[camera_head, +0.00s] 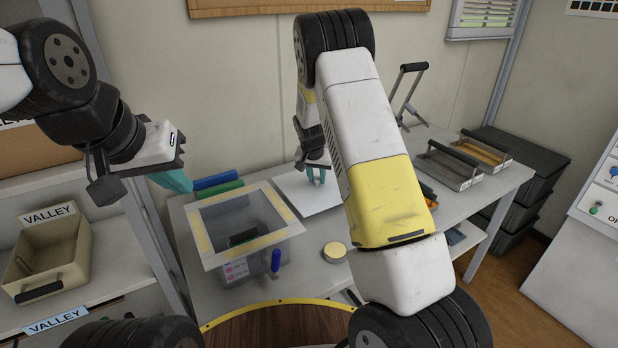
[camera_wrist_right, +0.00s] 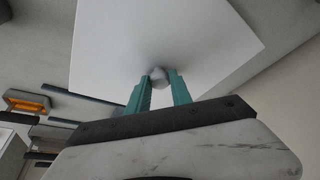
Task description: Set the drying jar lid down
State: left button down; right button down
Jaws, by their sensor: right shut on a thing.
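The drying jar lid is a flat white square plate (camera_head: 298,196) with a small round knob. It is beside the drying jar, over the back of the table, and also fills the upper middle of the right wrist view (camera_wrist_right: 150,35). I cannot tell whether it touches the table. My right gripper (camera_head: 316,173) is shut on the knob, which shows between its teal fingers in the wrist view (camera_wrist_right: 159,76). The drying jar (camera_head: 205,242) is a clear square box with a yellow-marked pale rim and its top uncovered. My left gripper (camera_head: 172,180) hangs empty left of the table; its fingers overlap.
Blue and green rolls (camera_head: 217,181) lie behind the jar. A blue-handled tool (camera_head: 275,262) and a round yellowish tin (camera_head: 335,252) stand in front. Grey trays (camera_head: 447,165) sit at the table's right. A beige VALLEY bin (camera_head: 50,250) is on the left shelf.

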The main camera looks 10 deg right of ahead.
aim_at(316, 186)
jog(key=shift+f, duration=2)
jog(key=shift+f, duration=0.1)
jog(key=c, duration=1.1)
grip_release()
jog(key=shift+c, duration=0.2)
